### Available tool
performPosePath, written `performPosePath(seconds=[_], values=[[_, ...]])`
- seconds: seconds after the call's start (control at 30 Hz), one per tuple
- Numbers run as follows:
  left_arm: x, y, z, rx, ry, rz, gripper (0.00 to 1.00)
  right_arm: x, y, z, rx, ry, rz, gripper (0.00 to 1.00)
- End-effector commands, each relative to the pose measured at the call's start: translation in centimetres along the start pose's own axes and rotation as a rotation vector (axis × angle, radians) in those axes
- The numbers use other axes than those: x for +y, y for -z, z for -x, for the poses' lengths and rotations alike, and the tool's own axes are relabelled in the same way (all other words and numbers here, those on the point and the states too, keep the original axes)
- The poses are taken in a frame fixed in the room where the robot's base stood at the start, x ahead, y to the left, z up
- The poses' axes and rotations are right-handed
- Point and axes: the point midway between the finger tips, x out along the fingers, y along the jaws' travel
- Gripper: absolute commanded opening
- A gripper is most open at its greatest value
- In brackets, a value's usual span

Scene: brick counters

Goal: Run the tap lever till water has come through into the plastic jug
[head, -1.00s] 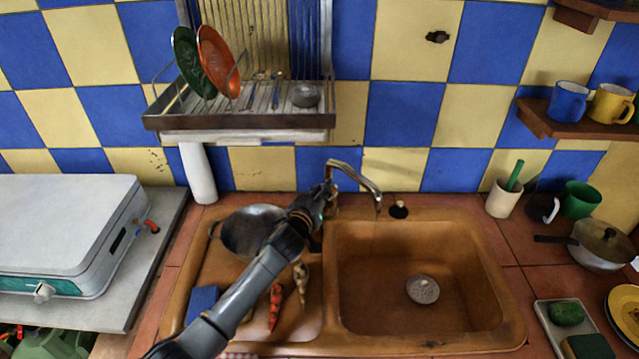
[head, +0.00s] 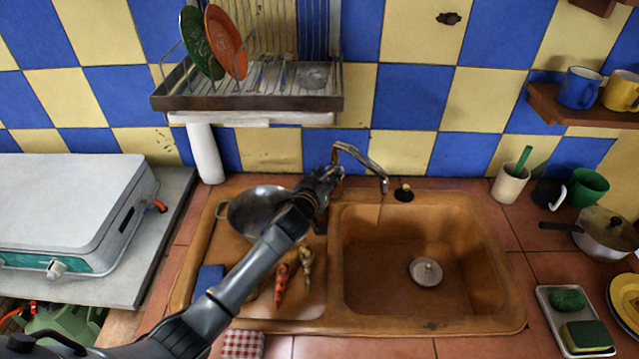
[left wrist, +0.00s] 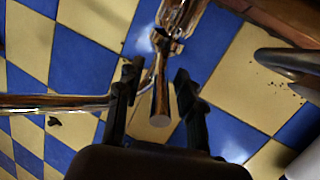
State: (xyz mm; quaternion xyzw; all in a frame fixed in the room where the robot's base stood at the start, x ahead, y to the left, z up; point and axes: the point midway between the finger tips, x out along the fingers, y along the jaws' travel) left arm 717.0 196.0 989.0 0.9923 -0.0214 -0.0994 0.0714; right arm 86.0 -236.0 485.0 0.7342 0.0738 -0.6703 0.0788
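The metal tap (head: 360,158) stands behind the sink, its spout over the right basin (head: 390,290). My left gripper (head: 332,176) is at the tap's base in the head view and hides part of it. In the left wrist view the tap lever (left wrist: 160,97) lies between the two open fingertips (left wrist: 157,78), with a gap visible on each side. A faint thin line hangs below the spout; I cannot tell if it is water. I cannot make out a plastic jug under the spout. The right gripper is out of view.
A metal pan (head: 262,212) sits left of the tap, near my left arm. A round drain piece (head: 426,272) lies in the basin. A dish rack (head: 250,100) hangs above left.

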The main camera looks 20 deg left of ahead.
Motion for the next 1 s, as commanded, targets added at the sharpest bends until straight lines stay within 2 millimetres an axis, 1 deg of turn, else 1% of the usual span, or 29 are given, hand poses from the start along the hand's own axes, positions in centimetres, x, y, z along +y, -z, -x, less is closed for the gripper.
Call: performPosePath(seconds=[0.17,0.4,0.5,0.6,0.73,1.0], values=[[0.0,-0.1,2.7,-0.001,-0.001,-0.001,0.38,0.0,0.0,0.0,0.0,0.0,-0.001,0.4],[0.0,-0.1,7.5,-0.001,-0.002,0.0,0.38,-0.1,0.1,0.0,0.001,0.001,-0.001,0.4],[0.0,-0.1,9.1,-0.002,0.0,0.0,0.38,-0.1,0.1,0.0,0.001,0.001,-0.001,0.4],[0.0,-0.1,10.4,0.0,-0.002,0.0,0.38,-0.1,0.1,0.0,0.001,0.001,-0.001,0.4],[0.0,0.0,11.2,0.0,-0.001,0.0,0.38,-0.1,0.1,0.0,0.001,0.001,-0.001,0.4],[0.0,0.0,11.4,0.0,-0.001,-0.001,0.38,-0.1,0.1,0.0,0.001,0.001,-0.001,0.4]])
